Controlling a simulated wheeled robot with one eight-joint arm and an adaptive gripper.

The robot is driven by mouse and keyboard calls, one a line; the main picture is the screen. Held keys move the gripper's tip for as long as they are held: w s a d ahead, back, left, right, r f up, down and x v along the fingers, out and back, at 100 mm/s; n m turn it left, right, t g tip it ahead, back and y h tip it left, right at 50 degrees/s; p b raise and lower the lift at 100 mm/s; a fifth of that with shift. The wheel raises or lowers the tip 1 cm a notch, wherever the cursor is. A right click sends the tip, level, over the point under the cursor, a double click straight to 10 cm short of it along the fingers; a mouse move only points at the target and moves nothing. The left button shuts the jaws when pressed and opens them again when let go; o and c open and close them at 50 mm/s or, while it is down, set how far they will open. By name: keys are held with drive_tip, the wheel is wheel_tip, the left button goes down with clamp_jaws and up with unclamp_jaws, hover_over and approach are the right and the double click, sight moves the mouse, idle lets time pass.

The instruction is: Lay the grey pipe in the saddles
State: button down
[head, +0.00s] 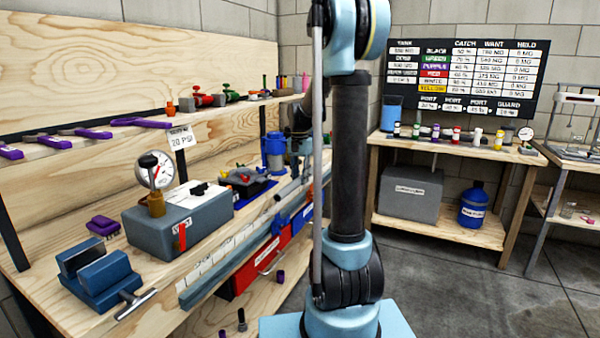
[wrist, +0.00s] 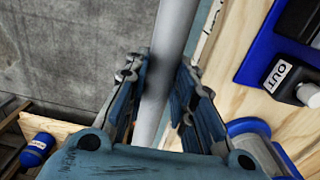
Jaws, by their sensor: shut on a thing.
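The grey pipe (wrist: 174,32) runs between the two fingers of my gripper (wrist: 160,68) in the wrist view. My gripper is shut on it, and the pipe extends past the fingertips to the top edge. The bench (wrist: 228,75) is to its right and the floor to its left. In the head view my arm hides most of the gripper and the held part of the pipe. A grey length shows along the bench's front edge there, but I cannot tell whether it is this pipe. I cannot make out the saddles clearly.
On the bench stand a grey box (head: 178,222) with a gauge (head: 154,170), a blue vise (head: 98,280) and a blue cylinder (head: 274,153). Purple tools lie on the upper shelf (head: 90,131). A second bench (head: 450,147) stands at the back right. Open floor (head: 480,280) lies right.

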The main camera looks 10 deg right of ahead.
drive_tip(key=shift+w+d, duration=0.15)
drive_tip(key=shift+w, duration=0.4)
drive_tip(key=shift+d, duration=0.1)
drive_tip(key=shift+f, duration=2.9)
drive_tip(key=shift+s, duration=0.1)
drive_tip(key=shift+f, duration=1.8)
drive_tip(key=c, duration=1.3)
unclamp_jaws()
